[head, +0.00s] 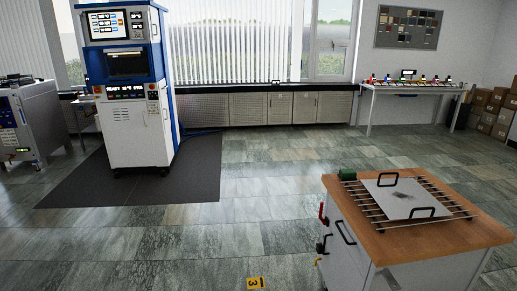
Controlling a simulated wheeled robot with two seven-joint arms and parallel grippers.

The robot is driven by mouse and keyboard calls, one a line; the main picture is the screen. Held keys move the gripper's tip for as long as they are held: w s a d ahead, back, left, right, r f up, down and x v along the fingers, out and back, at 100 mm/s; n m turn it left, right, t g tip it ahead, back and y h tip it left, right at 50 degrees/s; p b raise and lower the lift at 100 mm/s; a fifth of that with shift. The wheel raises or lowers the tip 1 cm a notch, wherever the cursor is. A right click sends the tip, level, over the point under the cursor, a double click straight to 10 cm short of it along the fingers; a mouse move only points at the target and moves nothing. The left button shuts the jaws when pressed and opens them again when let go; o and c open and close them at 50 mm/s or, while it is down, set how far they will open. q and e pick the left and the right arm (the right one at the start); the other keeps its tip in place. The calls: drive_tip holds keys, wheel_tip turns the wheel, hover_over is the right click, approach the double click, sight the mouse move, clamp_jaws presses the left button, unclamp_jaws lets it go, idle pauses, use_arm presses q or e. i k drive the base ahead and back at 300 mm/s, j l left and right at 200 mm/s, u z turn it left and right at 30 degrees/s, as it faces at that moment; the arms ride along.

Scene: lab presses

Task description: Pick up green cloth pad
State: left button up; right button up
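A small dark green pad (347,175) lies at the back left corner of the wooden top of a white cabinet, at the lower right of the head view. It sits beside the rear left end of a wire rack and looks like the green cloth pad. Neither of my grippers shows in this view.
The rack (385,222) carries a flat grey plate (403,196) with two black handles. The cabinet's wooden top (476,221) is bare around it. A blue and white press (131,132) stands on a dark mat (62,192) at the left. Open tiled floor lies between.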

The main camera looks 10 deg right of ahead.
sight(350, 173)
drive_tip(key=i+u, duration=0.1)
drive_tip(key=i, duration=1.3)
drive_tip(key=i+z, duration=0.45)
drive_tip(key=i+j+z, duration=0.25)
drive_tip(key=i+z, duration=0.35)
drive_tip(key=z, duration=0.25)
drive_tip(key=i+j+z, duration=0.1)
drive_tip(key=z, duration=0.35)
drive_tip(key=i+j+z, duration=0.15)
drive_tip(key=z, duration=0.3)
drive_tip(key=i+j+z, duration=0.25)
drive_tip(key=z, duration=0.2)
drive_tip(key=i+j+z, duration=0.1)
drive_tip(key=z, duration=0.35)
drive_tip(key=i+j+z, duration=0.1)
drive_tip(key=j+z, duration=0.15)
drive_tip(key=i+j+z, duration=0.2)
drive_tip(key=k+j, duration=0.1)
